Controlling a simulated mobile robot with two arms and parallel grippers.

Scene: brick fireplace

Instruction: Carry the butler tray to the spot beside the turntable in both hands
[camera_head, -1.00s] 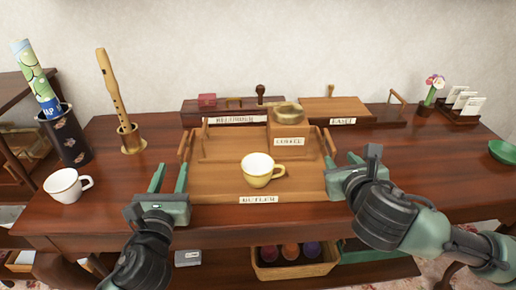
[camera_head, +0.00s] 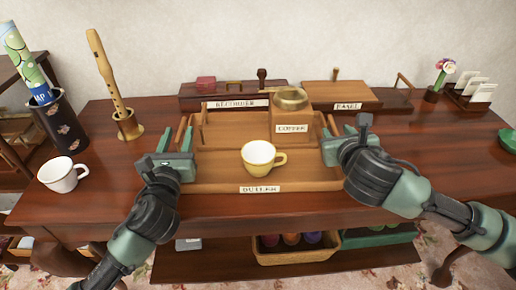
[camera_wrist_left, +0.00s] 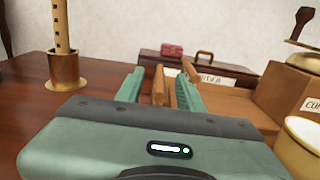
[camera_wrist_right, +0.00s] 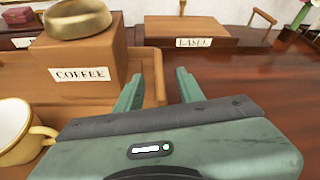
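The wooden butler tray (camera_head: 215,182) lies on the table, its front labelled BUTLER. A cream cup (camera_head: 257,157) and a wooden box labelled COFFEE (camera_head: 291,129) with a brass bowl-shaped top (camera_head: 291,98) stand on it. My left gripper (camera_head: 172,142) is at the tray's left end; in the left wrist view its fingers (camera_wrist_left: 158,88) are apart, with the wooden handle between them. My right gripper (camera_head: 345,138) is at the right end; its fingers (camera_wrist_right: 160,90) are apart, with the tray's end between or just behind them. I cannot identify a turntable.
A white mug (camera_head: 58,177), a recorder on a stand (camera_head: 128,124) and a dark canister (camera_head: 60,125) are left. The table's right side (camera_head: 450,150) has clear room.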

